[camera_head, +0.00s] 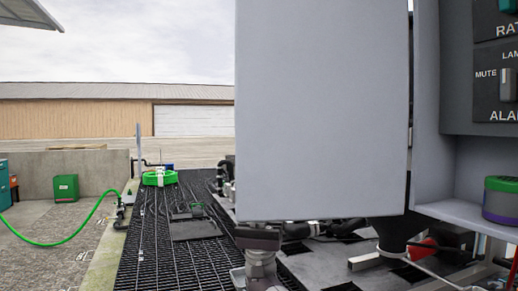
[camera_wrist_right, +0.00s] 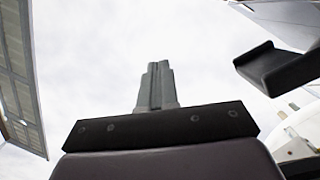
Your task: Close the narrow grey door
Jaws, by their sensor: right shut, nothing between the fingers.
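The narrow grey door (camera_head: 322,110) stands open in the head view as a tall flat panel, its broad face toward me. Its right edge is beside the grey cabinet (camera_head: 427,120). A wrist part of my arm shows just below the door's lower left corner, and the door hides what is above it. In the right wrist view my right gripper (camera_wrist_right: 157,68) points up against the sky, its fingers together and empty. I cannot tell whether it touches the door. My left gripper is in neither view.
The cabinet has a dark switch panel (camera_head: 492,70) and a shelf holding a green and purple roll (camera_head: 500,200). Pipes and a black funnel (camera_head: 398,232) lie below the door.

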